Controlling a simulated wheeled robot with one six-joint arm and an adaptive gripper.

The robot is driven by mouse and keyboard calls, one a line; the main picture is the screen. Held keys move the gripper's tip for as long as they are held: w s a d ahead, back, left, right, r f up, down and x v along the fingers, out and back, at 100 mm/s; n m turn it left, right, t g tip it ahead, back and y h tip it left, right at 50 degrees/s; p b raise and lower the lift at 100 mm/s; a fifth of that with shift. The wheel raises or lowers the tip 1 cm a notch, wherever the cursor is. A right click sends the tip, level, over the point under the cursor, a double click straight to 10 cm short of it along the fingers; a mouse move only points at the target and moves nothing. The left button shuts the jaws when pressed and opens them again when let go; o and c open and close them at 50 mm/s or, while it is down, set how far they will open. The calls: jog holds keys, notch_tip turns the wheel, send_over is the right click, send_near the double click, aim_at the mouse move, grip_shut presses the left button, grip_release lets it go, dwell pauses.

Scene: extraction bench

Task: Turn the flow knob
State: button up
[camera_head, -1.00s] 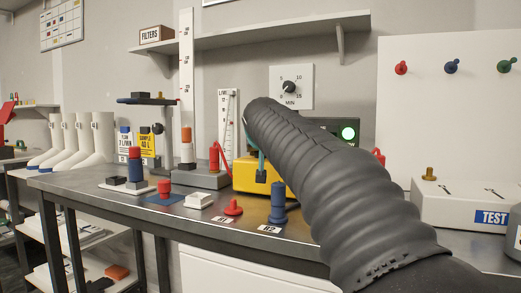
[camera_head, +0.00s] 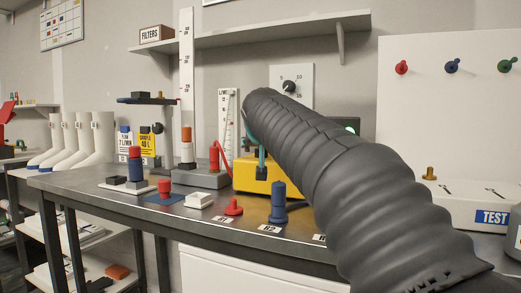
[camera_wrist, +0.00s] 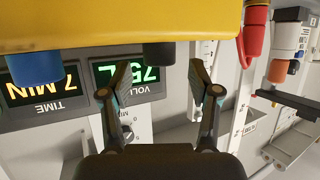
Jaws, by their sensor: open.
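In the wrist view, which is upside down, a yellow box (camera_wrist: 120,22) fills the top. A dark round knob (camera_wrist: 159,53) sticks out of it, and a blue round part (camera_wrist: 35,68) sticks out further left. I cannot read a label saying which is the flow knob. My gripper (camera_wrist: 158,68) is open, with its fingertips on either side of the dark knob and a visible gap to each. In the head view the yellow box (camera_head: 242,180) stands on the bench; my arm hides its right part and most of my gripper.
The bench (camera_head: 110,192) holds a blue peg (camera_head: 278,204), a red knob-like piece (camera_head: 234,207) and a white square piece (camera_head: 199,200) before the box. A red hose (camera_head: 224,158) runs beside it. Displays (camera_wrist: 130,83) reading TIME and VOL are behind the gripper.

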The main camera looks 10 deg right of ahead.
jog(key=v, duration=0.8)
jog(key=shift+s, duration=0.2)
jog(key=shift+r, duration=0.1)
